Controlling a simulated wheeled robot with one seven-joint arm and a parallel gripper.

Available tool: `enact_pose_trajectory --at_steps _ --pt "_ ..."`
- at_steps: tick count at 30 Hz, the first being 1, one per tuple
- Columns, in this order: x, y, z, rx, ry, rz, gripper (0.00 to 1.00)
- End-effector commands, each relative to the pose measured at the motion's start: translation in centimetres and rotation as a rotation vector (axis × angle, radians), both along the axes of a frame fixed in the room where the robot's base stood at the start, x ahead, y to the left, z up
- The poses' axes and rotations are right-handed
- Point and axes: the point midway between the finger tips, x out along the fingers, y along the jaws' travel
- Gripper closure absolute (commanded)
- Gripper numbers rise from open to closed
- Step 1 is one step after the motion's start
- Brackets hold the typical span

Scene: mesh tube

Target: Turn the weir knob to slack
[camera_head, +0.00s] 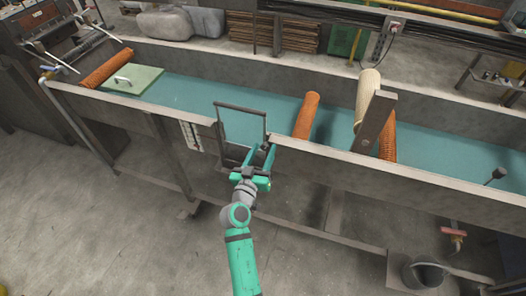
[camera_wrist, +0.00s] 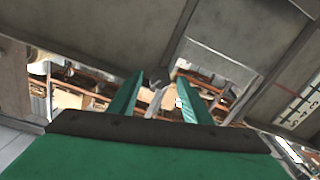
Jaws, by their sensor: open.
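My gripper (camera_head: 259,154) is open at the near wall of the water channel, by the lower right corner of a dark upright frame (camera_head: 240,106). In the wrist view, a small dark knob-like piece (camera_wrist: 158,76) shows between the two green fingertips, with a gap on each side; I cannot tell whether it is the weir knob. Nothing is held. A black ball knob on a thin stem (camera_head: 497,174) stands at the far right of the channel, well away from my gripper. A pale marked scale plate (camera_head: 190,136) hangs on the near wall, left of the frame.
The channel (camera_head: 190,92) holds teal water. Orange mesh tubes (camera_head: 306,115) and a cream one (camera_head: 368,92) lean in it, beside a grey post (camera_head: 374,122). A red valve handle (camera_head: 453,232) and bucket (camera_head: 426,272) stand below right.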

Motion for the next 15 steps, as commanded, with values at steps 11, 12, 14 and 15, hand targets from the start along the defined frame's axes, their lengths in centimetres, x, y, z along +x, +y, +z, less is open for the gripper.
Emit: enact_pose_trajectory --at_steps 11,12,14,15 --pt "-4.4 1.4 -0.1 -0.002 0.001 0.002 0.56" --pt "-5.1 1.7 -0.1 -0.001 0.002 0.002 0.56" --pt "-6.2 2.0 -0.1 -0.001 0.001 0.003 0.56" --pt "-6.9 2.2 -0.1 -0.002 0.002 0.001 0.56"
